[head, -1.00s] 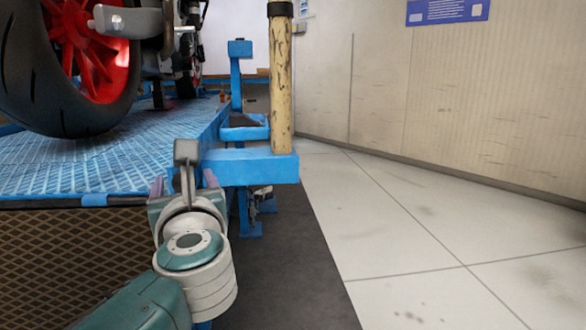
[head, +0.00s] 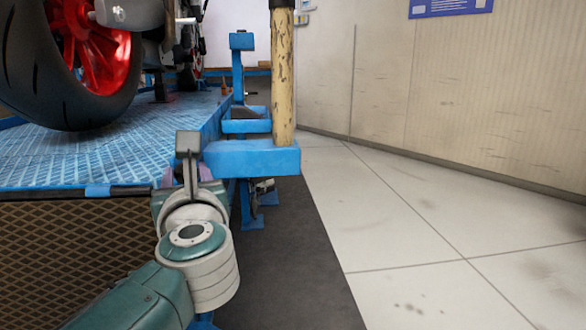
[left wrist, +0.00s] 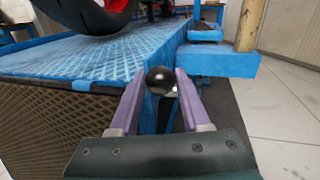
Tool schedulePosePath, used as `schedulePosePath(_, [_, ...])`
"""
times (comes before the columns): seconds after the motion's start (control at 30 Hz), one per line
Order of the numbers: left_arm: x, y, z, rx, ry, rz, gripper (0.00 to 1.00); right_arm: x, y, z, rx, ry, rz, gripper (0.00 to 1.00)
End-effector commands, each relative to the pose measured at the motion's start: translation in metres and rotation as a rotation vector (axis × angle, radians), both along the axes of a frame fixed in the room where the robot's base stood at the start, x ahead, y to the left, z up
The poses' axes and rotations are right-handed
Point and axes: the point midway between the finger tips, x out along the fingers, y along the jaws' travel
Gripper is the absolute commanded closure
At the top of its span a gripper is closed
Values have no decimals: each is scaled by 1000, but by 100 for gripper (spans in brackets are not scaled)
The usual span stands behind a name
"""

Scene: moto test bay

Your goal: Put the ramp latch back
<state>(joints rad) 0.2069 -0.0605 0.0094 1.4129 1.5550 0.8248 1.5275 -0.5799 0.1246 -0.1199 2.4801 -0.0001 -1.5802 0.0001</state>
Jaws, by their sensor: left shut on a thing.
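The ramp latch shows as a round black knob (left wrist: 160,80) in the left wrist view, at the near corner of the blue lift platform. My left gripper (left wrist: 160,88) has its two purple fingers on either side of the knob and is shut on it. The rest of the latch is hidden below the knob. In the head view my left gripper (head: 187,174) is at the platform's front right corner, and my own wrist hides the knob. My right gripper is in neither view.
The blue platform (head: 60,160) carries a motorcycle with a red-rimmed wheel (head: 95,55). A blue bracket (head: 255,158) with a worn yellow post (head: 283,80) stands just right of my gripper. A mesh panel (head: 80,250) is below the platform. Tiled floor (head: 430,230) is clear at right.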

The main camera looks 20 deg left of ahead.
Motion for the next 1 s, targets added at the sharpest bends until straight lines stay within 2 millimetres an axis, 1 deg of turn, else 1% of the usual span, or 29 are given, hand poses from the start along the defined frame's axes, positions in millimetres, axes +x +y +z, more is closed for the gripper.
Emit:
schedulePosePath(0.83, [0,0,0,0,0,0,100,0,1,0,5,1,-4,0])
schedulePosePath(0.93, [1,0,2,-4,5,0,100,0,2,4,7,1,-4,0])
schedulePosePath(1.0, [2,1,6,-11,17,2,100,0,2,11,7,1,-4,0])
